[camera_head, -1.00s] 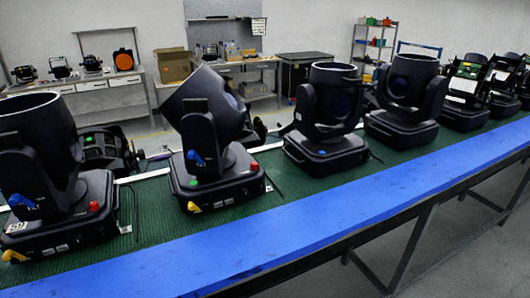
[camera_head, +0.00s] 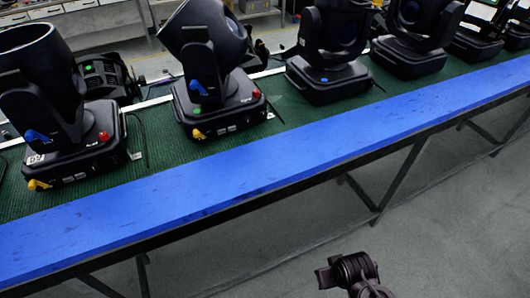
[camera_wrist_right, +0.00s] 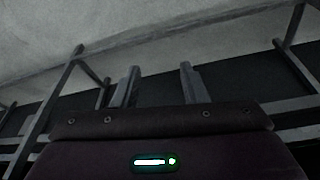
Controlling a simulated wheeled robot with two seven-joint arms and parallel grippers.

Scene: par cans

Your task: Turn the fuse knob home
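In the head view, black moving-head lights stand in a row on a green-topped bench. The left light (camera_head: 62,110) has a red knob (camera_head: 103,136) at the right of its base, a blue lever and a yellow lever. The second light (camera_head: 214,75) has a similar red knob (camera_head: 256,94), a green dot, and blue and yellow levers. I cannot tell which part is the fuse knob. Part of my right arm shows at the lower right, over the floor and apart from the bench. In the right wrist view my right gripper (camera_wrist_right: 158,85) is open and empty. My left gripper is out of view.
A blue strip (camera_head: 250,177) runs along the bench's near edge. Dark bench legs (camera_head: 398,174) stand below it. More lights (camera_head: 327,50) continue to the right. The grey floor (camera_head: 440,240) in front is clear.

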